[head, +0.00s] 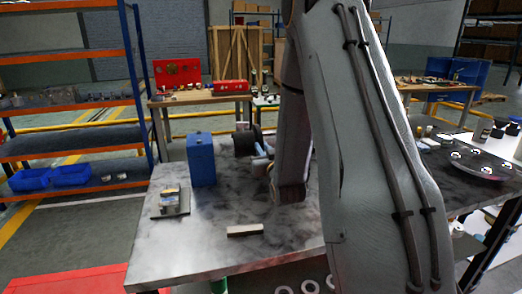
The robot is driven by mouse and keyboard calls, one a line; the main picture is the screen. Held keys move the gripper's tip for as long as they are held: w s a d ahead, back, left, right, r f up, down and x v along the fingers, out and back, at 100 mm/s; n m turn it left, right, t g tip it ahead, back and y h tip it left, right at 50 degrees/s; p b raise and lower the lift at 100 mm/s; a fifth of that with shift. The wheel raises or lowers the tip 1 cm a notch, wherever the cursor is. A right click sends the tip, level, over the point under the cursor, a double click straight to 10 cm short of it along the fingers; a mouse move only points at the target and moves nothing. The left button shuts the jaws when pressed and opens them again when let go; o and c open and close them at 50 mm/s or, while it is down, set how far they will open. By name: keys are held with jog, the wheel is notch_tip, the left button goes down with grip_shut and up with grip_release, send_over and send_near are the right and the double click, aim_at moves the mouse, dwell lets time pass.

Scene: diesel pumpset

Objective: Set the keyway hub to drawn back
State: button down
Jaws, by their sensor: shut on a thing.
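A dark round part (244,142) stands toward the back of the grey metal bench (205,245), right of an upright blue box (201,160). Pale cylindrical pieces (260,150) lie just right of the dark part, against my arm. I cannot tell whether the dark part is the keyway hub or what position it is in. My arm comes down from the top right and covers the bench's right side. Its wrist is low over the bench, right of the dark part. My gripper's fingers are hidden behind the arm, and so is whatever they touch.
A small plate with metal parts (170,203) lies at the bench's left. A pale bar (245,230) lies near its front. Bare bench shows between them. An orange and blue shelf (75,130) stands left, and a bench with a round plate (480,165) stands right.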

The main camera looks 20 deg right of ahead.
jog(key=c, duration=1.7)
grip_release()
jog(key=s, duration=0.2)
jog(key=s+a+b, duration=0.1)
jog(key=s, duration=0.4)
jog(key=shift+s+a+b, duration=0.2)
jog(key=shift+s+b, duration=0.1)
jog(key=shift+s, duration=0.05)
jog(key=shift+s, duration=0.1)
